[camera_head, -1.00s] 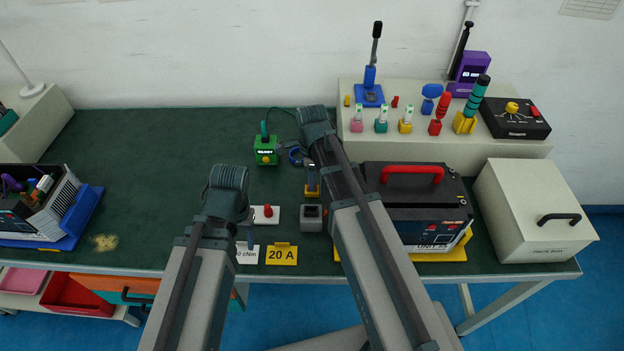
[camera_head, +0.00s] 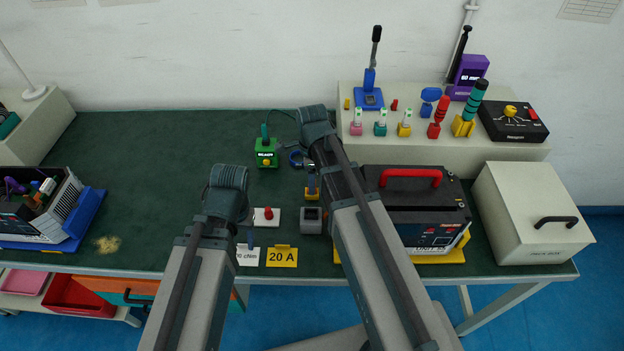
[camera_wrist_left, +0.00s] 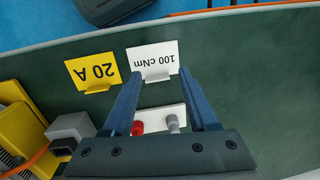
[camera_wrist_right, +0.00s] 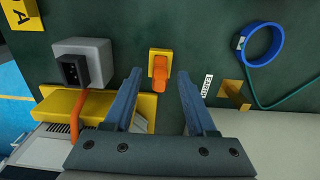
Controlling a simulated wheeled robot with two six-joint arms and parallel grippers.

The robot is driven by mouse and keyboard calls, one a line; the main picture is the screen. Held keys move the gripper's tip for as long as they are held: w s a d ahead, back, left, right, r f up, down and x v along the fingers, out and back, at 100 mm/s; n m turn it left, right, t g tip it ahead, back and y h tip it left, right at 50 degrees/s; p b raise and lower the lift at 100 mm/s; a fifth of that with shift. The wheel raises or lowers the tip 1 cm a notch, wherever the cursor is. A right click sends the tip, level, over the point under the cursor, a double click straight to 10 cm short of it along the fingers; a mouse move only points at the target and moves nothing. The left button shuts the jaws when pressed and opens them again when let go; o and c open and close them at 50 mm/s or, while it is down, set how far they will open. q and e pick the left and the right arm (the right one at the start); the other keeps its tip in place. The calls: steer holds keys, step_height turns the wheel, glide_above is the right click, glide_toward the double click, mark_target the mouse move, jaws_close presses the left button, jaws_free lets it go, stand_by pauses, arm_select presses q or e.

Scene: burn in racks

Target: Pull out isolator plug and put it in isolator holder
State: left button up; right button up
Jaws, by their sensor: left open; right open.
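No label in view names the isolator plug or its holder. An orange plug-like piece stands in a small yellow block (camera_wrist_right: 160,53) in the right wrist view. A grey box (camera_wrist_right: 92,50) with a black socket face and an orange lead is beside it; this box also shows in the head view (camera_head: 312,220). My right gripper (camera_wrist_right: 161,82) is open and empty, its fingertips just short of the orange piece. My left gripper (camera_wrist_left: 160,76) is open and empty above a white plate (camera_wrist_left: 155,115) with a red knob (camera_wrist_left: 137,127) and a grey post.
A yellow 20 A card (camera_head: 282,257) and a white 100 cNm card (camera_wrist_left: 153,60) stand at the bench's front edge. The black unit with a red handle (camera_head: 411,178) is close on the right.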

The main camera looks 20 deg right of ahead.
step_height(320, 180, up, 12)
steer(key=p, duration=1.1)
steer(key=shift+r, duration=0.15)
steer(key=s+a+n, duration=0.5)
steer(key=s+n, duration=0.2)
steer(key=n, duration=0.5)
steer(key=s+a+n+h, duration=0.1)
steer(key=s+a+n, duration=0.4)
steer(key=n, duration=0.8)
steer(key=shift+s+a, duration=0.25)
steer(key=shift+s, duration=0.9)
